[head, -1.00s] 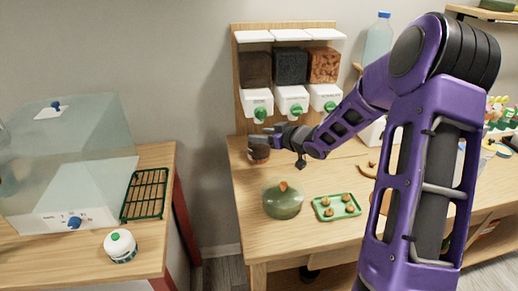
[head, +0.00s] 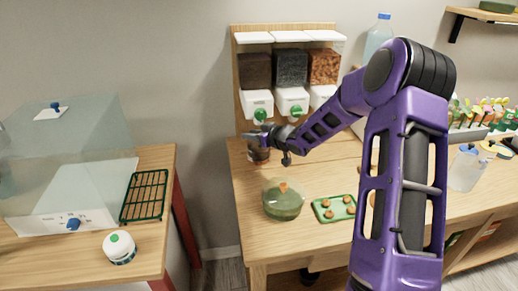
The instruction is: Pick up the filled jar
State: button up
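A small jar (head: 258,156) with dark brown contents stands at the back left of the wooden bench, below the left dispenser. My gripper (head: 258,138) is at the jar's upper part, reaching in from the right. The fingers are small and partly overlap the jar, so whether they are closed on it is not clear. The jar looks upright and at bench level.
Three dispensers with green knobs (head: 291,99) hang above the bench (head: 330,172). A green glass terrarium (head: 283,203) and a green tray (head: 334,209) stand in front. At left are a clear case (head: 75,150), a rack (head: 145,195) and a white round container (head: 119,246).

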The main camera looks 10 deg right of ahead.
grip_shut()
dwell(1.1)
